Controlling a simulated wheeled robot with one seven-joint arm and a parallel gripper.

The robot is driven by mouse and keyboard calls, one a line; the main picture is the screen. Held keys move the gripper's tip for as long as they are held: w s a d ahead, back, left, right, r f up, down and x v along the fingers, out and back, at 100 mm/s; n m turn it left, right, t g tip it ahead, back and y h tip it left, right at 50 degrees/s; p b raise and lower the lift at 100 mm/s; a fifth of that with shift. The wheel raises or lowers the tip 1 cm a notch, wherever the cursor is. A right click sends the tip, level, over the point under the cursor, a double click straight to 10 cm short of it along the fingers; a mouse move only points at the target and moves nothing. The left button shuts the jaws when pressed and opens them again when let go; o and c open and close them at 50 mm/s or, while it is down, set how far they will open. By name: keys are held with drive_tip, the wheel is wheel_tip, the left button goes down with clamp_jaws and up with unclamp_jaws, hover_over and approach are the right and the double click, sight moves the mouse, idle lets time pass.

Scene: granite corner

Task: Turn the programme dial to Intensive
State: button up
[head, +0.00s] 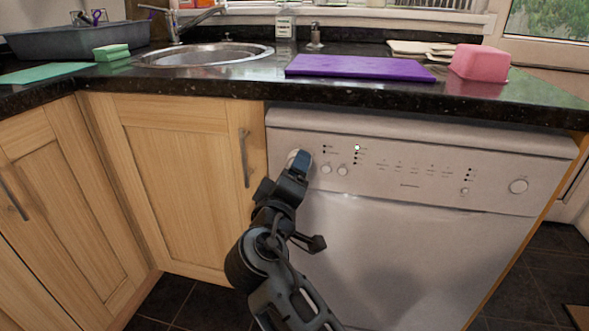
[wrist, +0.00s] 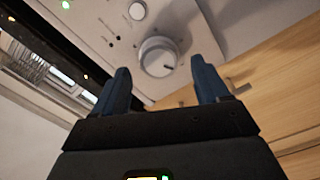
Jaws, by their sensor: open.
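The programme dial (wrist: 157,52) is a round pale knob with a short dark mark on its face, on the control panel of the silver dishwasher (head: 420,165). In the head view the dial (head: 292,155) is mostly hidden behind my gripper (head: 299,162) at the panel's left end. In the wrist view my gripper (wrist: 160,68) is open, with one blue finger on each side of the dial. I cannot tell whether either finger touches it. The programme labels are too small to read.
Small buttons (head: 342,170) and a lit indicator (head: 357,147) sit right of the dial. The dark worktop (head: 230,87) overhangs above. A wooden cupboard door (head: 180,180) adjoins on the left.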

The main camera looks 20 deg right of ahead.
drive_tip(key=v, duration=0.6)
drive_tip(key=shift+p, duration=0.35)
